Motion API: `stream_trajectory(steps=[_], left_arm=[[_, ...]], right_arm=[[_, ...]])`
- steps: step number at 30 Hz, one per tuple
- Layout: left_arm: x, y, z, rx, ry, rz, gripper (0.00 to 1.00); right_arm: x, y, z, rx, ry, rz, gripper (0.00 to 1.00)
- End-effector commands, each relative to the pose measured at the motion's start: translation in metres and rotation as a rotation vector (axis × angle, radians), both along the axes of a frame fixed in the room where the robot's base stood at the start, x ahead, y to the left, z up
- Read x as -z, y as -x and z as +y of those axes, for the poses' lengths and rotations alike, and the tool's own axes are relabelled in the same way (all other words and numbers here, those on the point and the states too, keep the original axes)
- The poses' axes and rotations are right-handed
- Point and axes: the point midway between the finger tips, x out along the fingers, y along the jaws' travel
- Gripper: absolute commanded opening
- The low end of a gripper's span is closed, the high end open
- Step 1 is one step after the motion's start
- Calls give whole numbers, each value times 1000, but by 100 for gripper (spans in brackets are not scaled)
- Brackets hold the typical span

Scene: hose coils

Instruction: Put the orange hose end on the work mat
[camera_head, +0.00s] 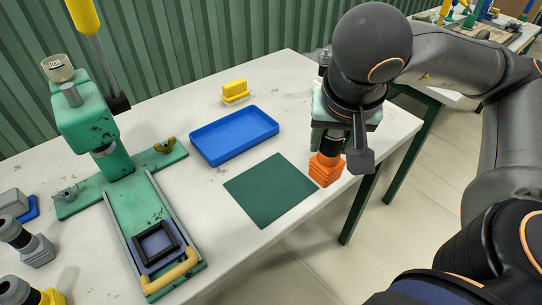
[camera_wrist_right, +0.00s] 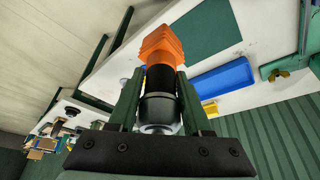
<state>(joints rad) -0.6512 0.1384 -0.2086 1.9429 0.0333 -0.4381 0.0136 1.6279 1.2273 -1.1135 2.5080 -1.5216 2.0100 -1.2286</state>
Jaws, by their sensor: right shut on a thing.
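The orange hose end (camera_head: 326,169) has an orange ribbed block below a black and grey neck. It also shows in the wrist view (camera_wrist_right: 160,45). My right gripper (camera_head: 331,135) is shut around its dark neck, with one finger on each side in the wrist view (camera_wrist_right: 160,88). The hose end hangs upright, orange part down, beside the right corner of the work mat (camera_head: 268,190), near the table's right edge. I cannot tell whether it touches the table. The mat is a flat dark green square and looks bare. My left gripper is not in view.
A blue tray (camera_head: 234,137) lies behind the mat, with a yellow brush (camera_head: 235,91) beyond it. A green press (camera_head: 105,145) with a yellow handle (camera_head: 170,272) stands left. Grey (camera_head: 38,249) and yellow (camera_head: 52,296) hose ends are at lower left. The white table (camera_head: 283,75) has clear room around the mat.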

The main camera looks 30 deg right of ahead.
Motion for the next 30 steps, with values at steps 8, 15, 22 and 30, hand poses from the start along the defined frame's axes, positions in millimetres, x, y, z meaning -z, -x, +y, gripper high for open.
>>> stream_trajectory(steps=[8,15,22,30], left_arm=[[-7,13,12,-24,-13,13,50],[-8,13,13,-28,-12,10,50],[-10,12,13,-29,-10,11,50],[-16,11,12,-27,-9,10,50]], right_arm=[[18,-40,14,0,-5,4,0],[56,-87,28,0,-1,3,0],[81,-107,34,1,-3,-1,0],[110,-116,36,1,-1,3,0]])
